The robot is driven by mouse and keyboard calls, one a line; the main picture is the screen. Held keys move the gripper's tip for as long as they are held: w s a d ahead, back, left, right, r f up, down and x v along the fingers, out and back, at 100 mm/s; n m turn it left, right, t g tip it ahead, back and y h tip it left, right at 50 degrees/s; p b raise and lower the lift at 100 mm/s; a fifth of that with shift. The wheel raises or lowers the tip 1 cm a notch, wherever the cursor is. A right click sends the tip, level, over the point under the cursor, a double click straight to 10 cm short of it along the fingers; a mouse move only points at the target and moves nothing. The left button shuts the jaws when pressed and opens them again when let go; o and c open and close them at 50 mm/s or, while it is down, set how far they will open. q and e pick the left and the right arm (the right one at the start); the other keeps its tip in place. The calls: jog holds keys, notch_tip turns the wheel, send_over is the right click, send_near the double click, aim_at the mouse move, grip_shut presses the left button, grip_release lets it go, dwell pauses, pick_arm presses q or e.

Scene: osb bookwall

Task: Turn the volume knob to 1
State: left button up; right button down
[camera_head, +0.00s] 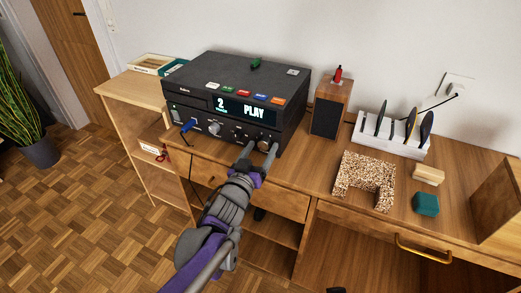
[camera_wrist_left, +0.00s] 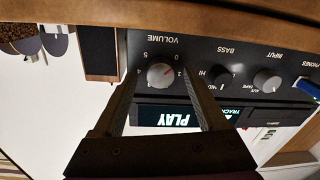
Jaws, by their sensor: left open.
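The black player (camera_head: 236,100) stands on the wooden desk, its display reading "2" and "PLAY". Its volume knob (camera_wrist_left: 160,75) is round and grey, with numbers around it, and shows upside down in the left wrist view. My left gripper (camera_head: 259,149) is open at the right end of the player's front. In the wrist view its two fingers (camera_wrist_left: 162,84) lie on either side of the knob, with gaps visible. My right gripper is not in view.
A wooden speaker (camera_head: 331,105) with a red bottle on top stands right of the player. A white rack (camera_head: 391,136), a speckled block (camera_head: 365,179) and a green block (camera_head: 426,204) lie farther right. A blue item (camera_head: 187,126) sticks out at the player's left front.

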pick_arm(q)
grip_shut()
jog(key=shift+m, duration=0.4)
jog(key=m+p, duration=0.2)
jog(key=m, duration=0.2)
jog(key=m+h+p, duration=0.1)
jog(key=m, duration=0.5)
jog(key=shift+f, duration=0.1)
jog(key=shift+p, duration=0.3)
dwell(0.5)
grip_release()
